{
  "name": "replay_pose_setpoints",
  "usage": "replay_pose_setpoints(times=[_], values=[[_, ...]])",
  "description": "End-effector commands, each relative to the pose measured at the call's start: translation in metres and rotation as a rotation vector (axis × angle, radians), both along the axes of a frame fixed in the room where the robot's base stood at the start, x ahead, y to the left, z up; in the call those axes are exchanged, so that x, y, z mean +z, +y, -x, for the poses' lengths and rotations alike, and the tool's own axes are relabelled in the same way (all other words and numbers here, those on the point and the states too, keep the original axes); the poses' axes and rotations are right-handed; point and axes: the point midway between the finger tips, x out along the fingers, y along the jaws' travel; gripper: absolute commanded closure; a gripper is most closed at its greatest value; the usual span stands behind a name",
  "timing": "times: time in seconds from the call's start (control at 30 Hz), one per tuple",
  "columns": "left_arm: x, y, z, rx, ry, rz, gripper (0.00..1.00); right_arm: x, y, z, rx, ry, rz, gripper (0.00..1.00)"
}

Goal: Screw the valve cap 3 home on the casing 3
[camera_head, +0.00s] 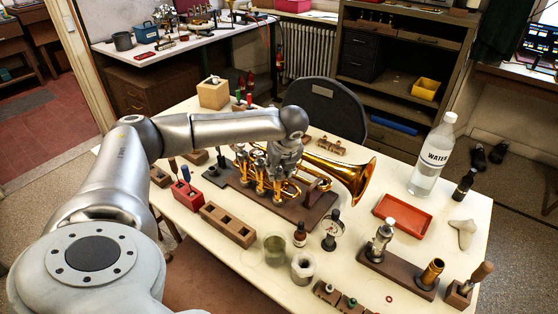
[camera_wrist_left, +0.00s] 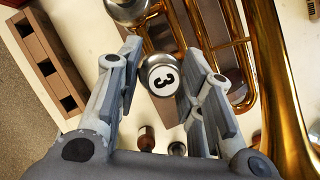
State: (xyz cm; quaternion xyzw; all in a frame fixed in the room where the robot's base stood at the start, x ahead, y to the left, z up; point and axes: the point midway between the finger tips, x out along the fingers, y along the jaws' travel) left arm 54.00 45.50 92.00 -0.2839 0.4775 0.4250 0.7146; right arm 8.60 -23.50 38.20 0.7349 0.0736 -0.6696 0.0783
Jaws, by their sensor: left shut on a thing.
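The brass horn (camera_head: 350,182) lies on a dark board (camera_head: 305,212) in the middle of the bench, its bell to the right. Its tubing (camera_wrist_left: 240,50) also shows in the left wrist view. My left gripper (camera_head: 275,180) reaches down over the horn's valves. In the left wrist view, my left gripper (camera_wrist_left: 165,62) is shut on the valve cap 3 (camera_wrist_left: 162,80), a round silver cap with a white disc marked 3. Casing 3 is hidden below the cap, so I cannot tell how the cap sits on it. My right gripper is not in view.
A wooden block with square holes (camera_head: 228,224) lies in front of the board. A glass jar (camera_head: 275,248), a small brown bottle (camera_head: 300,234) and a dial gauge (camera_head: 331,230) stand near the front. A red tray (camera_head: 403,218) and a water bottle (camera_head: 432,158) are at the right.

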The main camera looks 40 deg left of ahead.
Motion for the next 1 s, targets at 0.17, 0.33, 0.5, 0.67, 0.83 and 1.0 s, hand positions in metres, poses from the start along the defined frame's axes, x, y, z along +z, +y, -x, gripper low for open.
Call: replay_pose_setpoints(times=[0.17, 0.33, 0.5, 0.67, 0.83, 1.0], values=[[0.004, 0.000, -0.001, -0.062, -0.006, 0.001, 0.94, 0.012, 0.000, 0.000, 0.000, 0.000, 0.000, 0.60], [0.005, 0.000, -0.001, -0.123, -0.007, 0.000, 0.94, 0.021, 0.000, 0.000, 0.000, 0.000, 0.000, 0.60], [0.005, 0.001, -0.001, -0.184, -0.007, -0.001, 0.94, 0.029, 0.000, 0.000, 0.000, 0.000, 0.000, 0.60], [0.005, 0.001, -0.001, -0.245, -0.007, -0.001, 0.94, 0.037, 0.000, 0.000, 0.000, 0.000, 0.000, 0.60], [0.005, 0.001, -0.001, -0.309, -0.007, 0.000, 0.94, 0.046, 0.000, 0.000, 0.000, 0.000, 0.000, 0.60], [0.005, 0.001, -0.001, -0.373, -0.008, 0.000, 0.94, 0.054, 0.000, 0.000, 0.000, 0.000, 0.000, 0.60]])
